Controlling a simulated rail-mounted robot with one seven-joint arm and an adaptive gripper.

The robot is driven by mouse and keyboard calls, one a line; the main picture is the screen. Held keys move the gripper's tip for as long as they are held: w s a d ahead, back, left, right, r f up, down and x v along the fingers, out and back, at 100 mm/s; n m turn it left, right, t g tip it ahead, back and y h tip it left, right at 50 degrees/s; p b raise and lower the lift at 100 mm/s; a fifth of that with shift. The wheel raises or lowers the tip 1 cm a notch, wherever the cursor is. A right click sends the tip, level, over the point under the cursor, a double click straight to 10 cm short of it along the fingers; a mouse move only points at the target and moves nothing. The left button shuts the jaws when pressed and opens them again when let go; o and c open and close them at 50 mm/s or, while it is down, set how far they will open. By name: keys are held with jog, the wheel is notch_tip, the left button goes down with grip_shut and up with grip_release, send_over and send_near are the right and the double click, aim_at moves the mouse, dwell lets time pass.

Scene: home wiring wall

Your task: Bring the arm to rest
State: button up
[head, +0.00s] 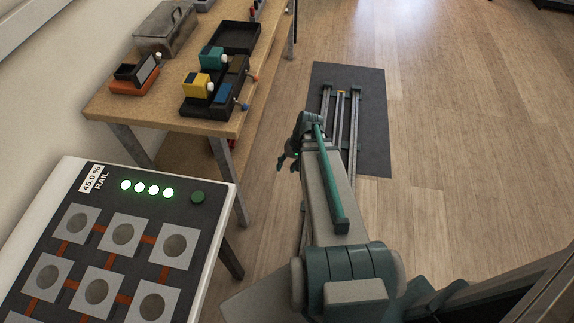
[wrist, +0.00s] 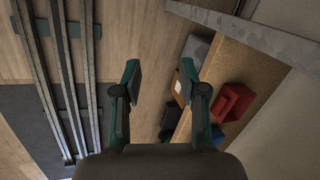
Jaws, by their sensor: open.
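My gripper (wrist: 158,82) is open and empty in the wrist view, with its two fingers apart over the wooden floor. In the head view my arm stretches forward over the floor, and my gripper (head: 284,161) shows at its far end, to the right of the wooden table. The gripper touches nothing that I can see. Its fingertips are small and partly hidden by the arm in the head view.
The wooden table (head: 105,105) holds an orange device (head: 135,80), yellow and teal devices, a dark tray (head: 237,36) and a grey toolbox (head: 165,29). A panel (head: 128,205) with several lit green lights stands at front left. Floor rails (head: 341,130) lie ahead. Floor at right is clear.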

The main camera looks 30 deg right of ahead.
dwell(0.3)
jog(key=s+a+f+n+g+h+p, duration=0.1)
jog(key=s+a+f+g+p, duration=0.1)
jog(key=s+a, duration=0.3)
jog(key=s+a+f+n+g+h+p, duration=0.1)
jog(key=s+a+f+n+g+p, duration=0.1)
jog(key=s, duration=1.2)
jog(key=s+a+f+n+g+h+p, duration=0.1)
jog(key=s+a+f+n+g+p, duration=0.1)
jog(key=s+a, duration=0.7)
notch_tip(320, 180, down, 3)
jog(key=g+p, duration=0.1)
jog(key=p, duration=0.1)
jog(key=shift+s+g+h+p, duration=0.25)
jog(key=shift+g+h+p, duration=0.05)
jog(key=shift+g+p, duration=0.1)
